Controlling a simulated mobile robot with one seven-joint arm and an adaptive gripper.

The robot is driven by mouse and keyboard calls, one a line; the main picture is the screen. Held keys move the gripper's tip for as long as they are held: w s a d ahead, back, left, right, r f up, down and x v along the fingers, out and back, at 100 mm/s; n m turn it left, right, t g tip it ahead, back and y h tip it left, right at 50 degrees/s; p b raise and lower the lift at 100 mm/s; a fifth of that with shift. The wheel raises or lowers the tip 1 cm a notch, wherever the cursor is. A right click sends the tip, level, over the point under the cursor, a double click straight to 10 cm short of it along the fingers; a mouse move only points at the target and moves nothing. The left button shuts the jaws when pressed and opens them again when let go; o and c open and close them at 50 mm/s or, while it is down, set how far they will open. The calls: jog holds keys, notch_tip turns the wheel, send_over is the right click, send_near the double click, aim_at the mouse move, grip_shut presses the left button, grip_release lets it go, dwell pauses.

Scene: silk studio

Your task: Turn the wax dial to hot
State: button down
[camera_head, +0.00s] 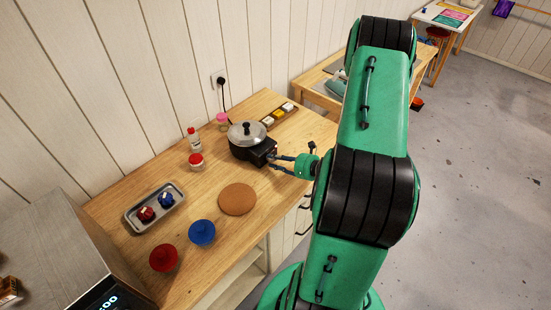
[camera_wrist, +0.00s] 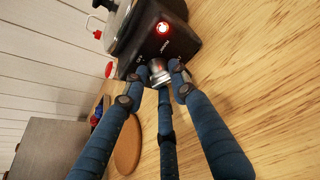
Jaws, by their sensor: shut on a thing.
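The wax heater (camera_head: 262,153) is a black unit with a lidded metal pot (camera_head: 246,132) on top, near the back of the wooden bench. In the wrist view the heater's black front (camera_wrist: 150,45) shows a lit red lamp (camera_wrist: 163,28) and a silver wax dial (camera_wrist: 160,78). My gripper (camera_head: 273,163) reaches the heater front from the right. In the wrist view my gripper (camera_wrist: 158,72) has its blue fingers closed around the dial. Printed marks lie beside the dial, partly hidden by the fingers; I cannot tell the setting.
A metal tray (camera_head: 177,193) holds small red and blue items. Bottles stand behind, and a tray of blocks (camera_head: 268,121) lies beyond the heater.

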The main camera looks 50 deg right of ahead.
jog(key=shift+s+f+m+y+p, duration=0.15)
jog(key=shift+f+m+y+p, duration=0.15)
jog(key=shift+m+y+p, duration=0.5)
jog(key=m+y+p, duration=0.1)
jog(key=m, duration=0.2)
jog(key=shift+f+t+p, duration=0.2)
jog(key=shift+t+p, duration=0.15)
jog(key=shift+t, duration=0.05)
jog(key=c, duration=2.5)
grip_release()
jog(key=shift+a, duration=0.1)
jog(key=shift+c, duration=0.2)
jog(key=shift+o, duration=0.2)
jog(key=o, duration=1)
jog(key=shift+r, duration=0.1)
jog(key=shift+d+r, duration=0.1)
jog(key=shift+d, duration=0.15)
